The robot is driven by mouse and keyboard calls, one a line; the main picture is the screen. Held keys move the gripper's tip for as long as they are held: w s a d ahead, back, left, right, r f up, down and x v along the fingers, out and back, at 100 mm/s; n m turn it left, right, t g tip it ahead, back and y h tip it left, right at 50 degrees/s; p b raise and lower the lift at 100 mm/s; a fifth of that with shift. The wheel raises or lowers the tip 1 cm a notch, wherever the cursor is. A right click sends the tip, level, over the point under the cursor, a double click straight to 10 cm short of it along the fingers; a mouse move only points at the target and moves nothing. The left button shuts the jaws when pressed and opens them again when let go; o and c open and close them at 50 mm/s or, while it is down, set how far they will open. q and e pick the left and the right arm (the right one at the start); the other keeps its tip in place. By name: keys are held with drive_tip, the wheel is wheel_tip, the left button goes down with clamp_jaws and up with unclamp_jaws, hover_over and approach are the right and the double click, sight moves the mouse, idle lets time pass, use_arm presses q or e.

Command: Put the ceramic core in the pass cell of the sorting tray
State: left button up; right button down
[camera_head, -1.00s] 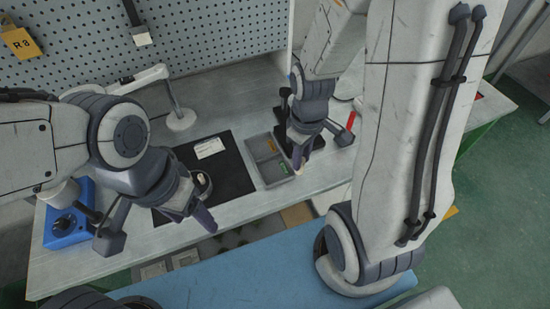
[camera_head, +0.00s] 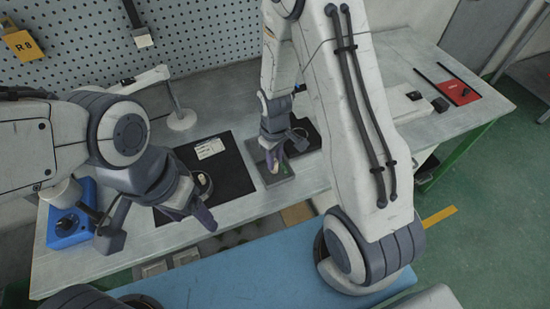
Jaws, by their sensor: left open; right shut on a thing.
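The grey sorting tray (camera_head: 286,177) lies on the bench, right of the black mat. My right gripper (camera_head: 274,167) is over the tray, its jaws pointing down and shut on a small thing. This is likely the ceramic core, but the jaws largely hide it and I cannot make out its shape. The gripper and wrist cover much of the tray, so I cannot tell which cell lies under the jaws. My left gripper (camera_head: 207,222) is open and empty at the front edge of the black mat, apart from the tray.
On the black mat (camera_head: 232,172) are a white card (camera_head: 209,148) and a small round holder with a pale piece (camera_head: 203,181). A blue box with a knob (camera_head: 68,226) stands at the left. A red pad (camera_head: 459,92) lies far right. My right arm covers the bench centre-right.

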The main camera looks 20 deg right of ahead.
drive_tip(key=shift+f, duration=0.2)
drive_tip(key=c, duration=0.7)
unclamp_jaws()
drive_tip(key=shift+r, duration=0.15)
wheel_tip(320, 180, up, 12)
drive_tip(key=s+a+r, duration=0.2)
drive_tip(key=s+a, duration=0.2)
drive_tip(key=s, duration=0.2)
drive_tip(key=s+a+r+n, duration=0.1)
drive_tip(key=s+a+r, duration=0.2)
drive_tip(key=s, duration=0.3)
drive_tip(key=s+a+r+n+y, duration=0.1)
drive_tip(key=s+a+r, duration=0.2)
drive_tip(key=s+a, duration=0.2)
drive_tip(key=shift+s+a+r, duration=0.15)
drive_tip(key=shift+s, duration=0.4)
drive_tip(key=shift+s+a+r, duration=0.1)
drive_tip(key=shift+s, duration=0.45)
